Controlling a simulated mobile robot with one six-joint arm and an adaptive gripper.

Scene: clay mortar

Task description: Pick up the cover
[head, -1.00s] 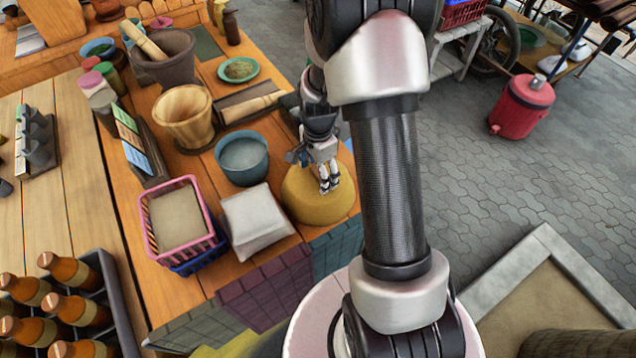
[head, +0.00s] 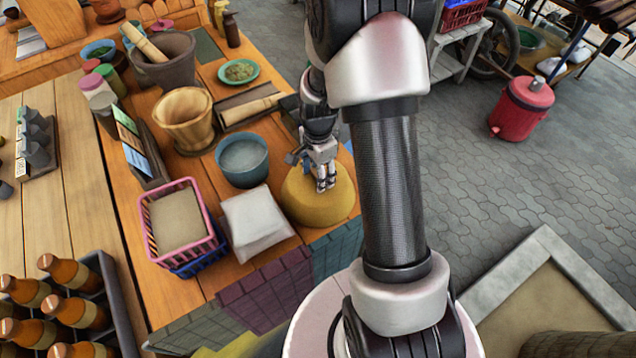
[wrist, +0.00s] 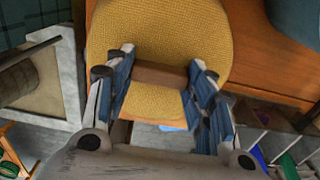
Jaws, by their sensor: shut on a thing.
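The cover (head: 302,204) is a yellow, woven-looking dome at the front right corner of the wooden table. It also fills the upper middle of the wrist view (wrist: 175,30), with a brown bar-shaped handle (wrist: 160,75) across it. My gripper (head: 325,182) is over the top of the cover, its fingers pointing down. In the wrist view my gripper (wrist: 161,82) has its blue-padded fingers on either side of the handle, shut on it. The cover appears to rest on the table; whatever is under it is hidden.
Left of the cover are a white cushion-like packet (head: 255,222), a blue bowl (head: 242,161) and a pink basket (head: 183,222). A wooden mortar (head: 185,120) and a green plate (head: 238,72) stand behind. The table's front edge is close to the cover.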

